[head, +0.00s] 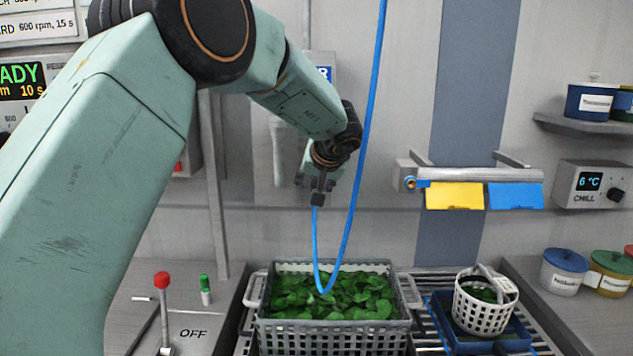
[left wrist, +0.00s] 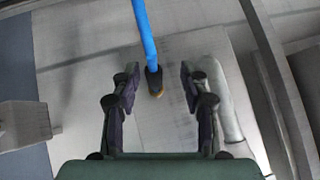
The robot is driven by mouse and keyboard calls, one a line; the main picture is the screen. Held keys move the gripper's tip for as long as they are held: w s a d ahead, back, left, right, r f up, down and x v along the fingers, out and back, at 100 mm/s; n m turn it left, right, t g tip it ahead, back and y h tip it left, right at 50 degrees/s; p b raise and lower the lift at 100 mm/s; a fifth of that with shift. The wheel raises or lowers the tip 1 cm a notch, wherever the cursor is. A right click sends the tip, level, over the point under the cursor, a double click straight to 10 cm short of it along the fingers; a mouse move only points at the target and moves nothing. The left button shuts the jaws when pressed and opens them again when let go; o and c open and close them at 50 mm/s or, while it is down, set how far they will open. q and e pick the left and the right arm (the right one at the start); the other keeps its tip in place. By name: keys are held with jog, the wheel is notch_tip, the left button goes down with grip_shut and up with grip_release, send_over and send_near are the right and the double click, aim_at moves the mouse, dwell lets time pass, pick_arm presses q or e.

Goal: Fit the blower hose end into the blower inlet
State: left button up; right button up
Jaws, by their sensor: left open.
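The blue blower hose (head: 363,150) hangs from above, loops down over the greens and rises again to my left gripper (head: 318,190). In the left wrist view the hose end (left wrist: 154,80) is a dark collar with a brass-coloured tip. It lies between the fingers of my left gripper (left wrist: 157,88), which are wide apart, with a gap on each side. A grey blower bar (head: 480,175) is on the wall to the right of the gripper. A brass-ringed opening at its left end, apparently the blower inlet (head: 409,183), faces out and looks empty. My right gripper is not in view.
A grey basket (head: 333,335) of greens stands below the gripper. A small white basket (head: 482,310) sits in a blue tray (head: 450,335) at right. Yellow (head: 454,196) and blue (head: 515,196) flaps hang under the bar. A red-knobbed lever (head: 163,300) stands at lower left.

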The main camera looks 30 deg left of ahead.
pick_arm(q)
jog(key=shift+w+d+r, duration=0.15)
jog(key=shift+d+r, duration=0.05)
jog(key=shift+d, duration=0.55)
jog(key=shift+c, duration=0.9)
jog(key=shift+a+f, duration=0.2)
jog(key=shift+a, duration=0.45)
jog(key=c, duration=0.4)
jog(key=shift+d+r, duration=0.15)
jog(key=shift+d, duration=0.25)
grip_shut()
jog(key=shift+a, duration=0.1)
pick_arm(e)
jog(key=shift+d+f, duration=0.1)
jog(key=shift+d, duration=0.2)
pick_arm(q)
jog(key=shift+s+d, duration=0.35)
jog(key=shift+s, duration=0.05)
jog(key=shift+s+d+p, duration=0.2)
jog(key=shift+s+d, duration=0.3)
jog(key=shift+s, duration=0.3)
jog(key=shift+s+d+p, duration=0.2)
jog(key=shift+s+d, duration=0.25)
jog(key=shift+s, duration=0.3)
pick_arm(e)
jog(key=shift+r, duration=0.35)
